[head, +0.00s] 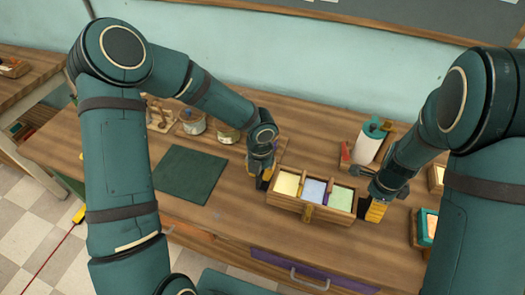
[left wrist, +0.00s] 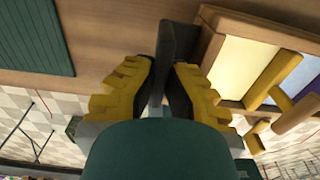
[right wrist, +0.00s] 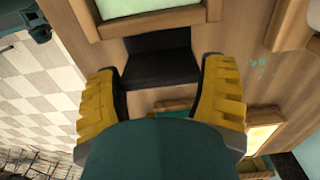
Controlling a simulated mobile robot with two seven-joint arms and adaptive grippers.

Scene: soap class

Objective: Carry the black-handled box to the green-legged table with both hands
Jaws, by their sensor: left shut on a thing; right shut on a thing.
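The wooden black-handled box (head: 285,202) is on or just above the wooden workbench (head: 140,165), near its front edge; I cannot tell if it touches. Its three compartments hold pale yellow, pale blue and pale green contents. My left gripper (head: 262,180) is shut on the black handle at its left end; this handle (left wrist: 178,50) stands between the yellow fingers in the left wrist view. My right gripper (head: 375,205) is shut on the right handle, which also shows in the right wrist view (right wrist: 158,62). A green part (head: 68,185) shows under the workbench's left end.
A dark green mat (head: 184,174) lies left of the box. Cans (head: 192,121) stand behind the mat. A white and green bottle (head: 369,143) in a wooden holder stands behind the box. Another wooden table (head: 30,75) with a pale leg is at far left, across checkered floor (head: 35,245).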

